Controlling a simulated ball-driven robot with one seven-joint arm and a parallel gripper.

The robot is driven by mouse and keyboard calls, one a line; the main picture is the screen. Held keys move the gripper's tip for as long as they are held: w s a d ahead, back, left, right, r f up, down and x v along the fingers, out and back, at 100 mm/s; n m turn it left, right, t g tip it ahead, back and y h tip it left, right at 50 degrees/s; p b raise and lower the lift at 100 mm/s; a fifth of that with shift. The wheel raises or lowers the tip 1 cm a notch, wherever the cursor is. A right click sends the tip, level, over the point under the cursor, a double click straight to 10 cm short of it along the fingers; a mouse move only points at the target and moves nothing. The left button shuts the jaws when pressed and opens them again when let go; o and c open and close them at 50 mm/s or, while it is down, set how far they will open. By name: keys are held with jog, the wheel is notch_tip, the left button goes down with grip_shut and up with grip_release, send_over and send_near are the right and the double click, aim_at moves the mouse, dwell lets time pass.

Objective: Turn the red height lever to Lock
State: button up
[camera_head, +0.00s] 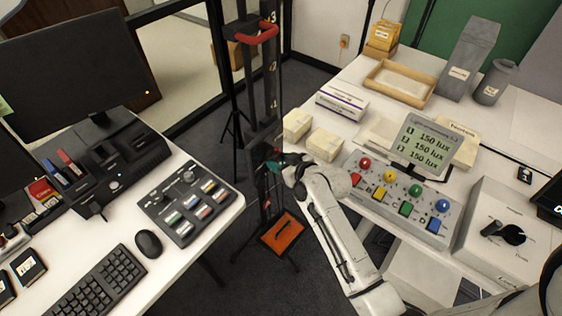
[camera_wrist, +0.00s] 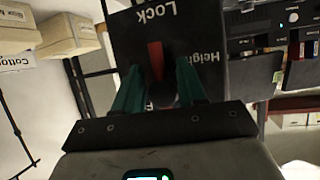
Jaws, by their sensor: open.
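The red height lever (camera_wrist: 155,58) shows in the wrist view on a dark plate (camera_wrist: 205,28). It runs up the picture from a dark round pivot (camera_wrist: 162,95) and points roughly towards the word "Lock", which appears upside down. "Height" lies right of the lever, partly hidden by a finger. My gripper (camera_wrist: 158,68) is open, with one green finger on each side of the lever; I cannot tell whether either touches it. In the head view, my gripper (camera_head: 287,160) is at the tall dark stand (camera_head: 262,105), and the lever is too small to make out clearly.
A red handle (camera_head: 257,33) sits high on the stand, and an orange plate (camera_head: 283,233) is low at its base. The left desk has a button panel (camera_head: 188,203) and keyboard (camera_head: 100,283). The right table has a coloured-button box (camera_head: 398,200) and pale boxes (camera_head: 325,143) near my gripper.

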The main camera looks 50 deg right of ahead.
jog(key=b+v, duration=0.1)
jog(key=v, duration=0.9)
jog(key=shift+s+b, duration=0.35)
jog(key=shift+a+r, duration=0.1)
jog(key=s+a+f+n+g+y, duration=0.1)
jog(key=s+a+f+g+y, duration=0.3)
jog(key=a, duration=0.5)
jog(key=s+a+f+g+h, duration=0.1)
jog(key=s+a+g, duration=0.1)
jog(key=s, duration=0.4)
jog(key=s+a+f+g+h, duration=0.1)
jog(key=s+a+f+g, duration=0.1)
jog(key=s+g, duration=0.3)
jog(key=shift+s+g, duration=0.3)
jog(key=shift+s, duration=0.7)
jog(key=shift+w, duration=0.15)
